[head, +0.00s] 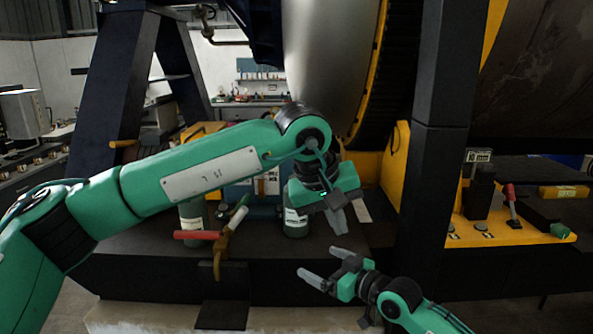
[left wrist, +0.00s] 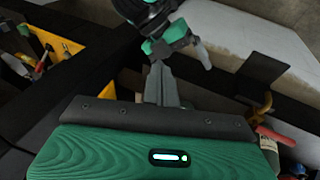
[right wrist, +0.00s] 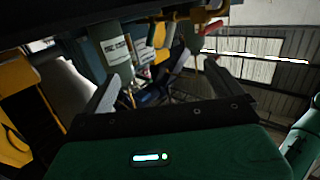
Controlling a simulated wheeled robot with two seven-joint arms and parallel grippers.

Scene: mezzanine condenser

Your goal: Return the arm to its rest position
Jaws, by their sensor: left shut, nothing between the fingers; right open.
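My left arm reaches in from the left across the middle of the head view. Its gripper (head: 338,221) points down above the dark bench, fingers together and empty. In the left wrist view the closed fingers (left wrist: 160,84) show with nothing between them. My right gripper (head: 323,266) is lower, near the bench's front edge, with its fingers spread and empty. In the right wrist view the two fingers (right wrist: 163,72) stand wide apart. The left gripper is just above the right one in the head view; a gap shows between them.
A labelled green canister (head: 296,224) stands right behind my left gripper. A valve with a red handle (head: 196,235) sits at the bench front. A dark post (head: 436,120) rises to the right. A yellow panel with a red lever (head: 511,205) lies beyond it.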

